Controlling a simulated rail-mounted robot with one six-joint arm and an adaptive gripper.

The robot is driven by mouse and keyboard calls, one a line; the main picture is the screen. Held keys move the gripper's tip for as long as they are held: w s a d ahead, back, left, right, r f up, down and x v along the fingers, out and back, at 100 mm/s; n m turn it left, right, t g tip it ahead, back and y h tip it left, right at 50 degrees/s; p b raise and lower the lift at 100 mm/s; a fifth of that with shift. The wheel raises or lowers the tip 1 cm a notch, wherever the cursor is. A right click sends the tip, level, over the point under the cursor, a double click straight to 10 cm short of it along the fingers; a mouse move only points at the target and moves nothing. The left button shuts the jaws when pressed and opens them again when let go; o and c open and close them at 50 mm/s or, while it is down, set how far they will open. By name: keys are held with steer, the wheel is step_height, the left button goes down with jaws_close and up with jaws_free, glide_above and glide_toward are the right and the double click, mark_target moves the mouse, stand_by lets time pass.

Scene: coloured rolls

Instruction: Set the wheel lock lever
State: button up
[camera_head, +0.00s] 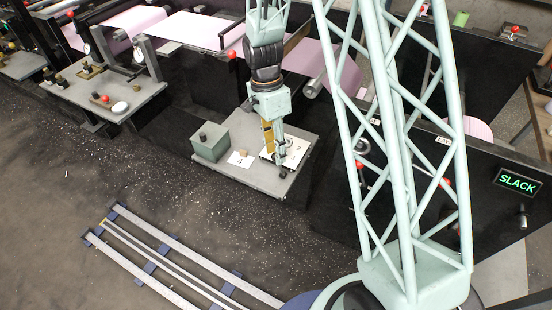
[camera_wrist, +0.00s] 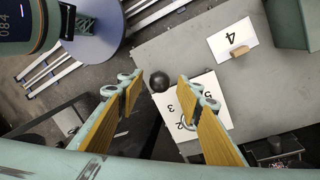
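My gripper (camera_head: 278,160) is over a small grey table (camera_head: 262,183) in the head view. In the wrist view its two yellow-padded fingers (camera_wrist: 163,88) are spread apart, with nothing gripped. A dark round knob (camera_wrist: 158,82) shows between the fingertips, at the edge of a white numbered card (camera_wrist: 222,112). I cannot tell whether the knob touches a finger. A small curved metal piece on the card is partly hidden by the right finger. Red-knobbed levers show on the machine, one at the centre (camera_head: 359,165) and one farther right (camera_head: 445,183). No label shows which is the wheel lock lever.
A green-grey box (camera_head: 210,141) stands on the table's left. A card marked 4 (camera_wrist: 222,43) bears a small wooden piece (camera_wrist: 239,51). A lit SLACK sign (camera_head: 518,181) is on the dark right panel. Rails (camera_head: 180,262) cross the floor, with open floor beside them.

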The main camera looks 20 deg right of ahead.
steer(key=shift+s+f, duration=0.15)
steer(key=shift+f, duration=0.55)
steer(key=shift+s+f, duration=0.1)
steer(key=shift+f, duration=0.55)
steer(key=shift+c, duration=0.9)
jaws_close()
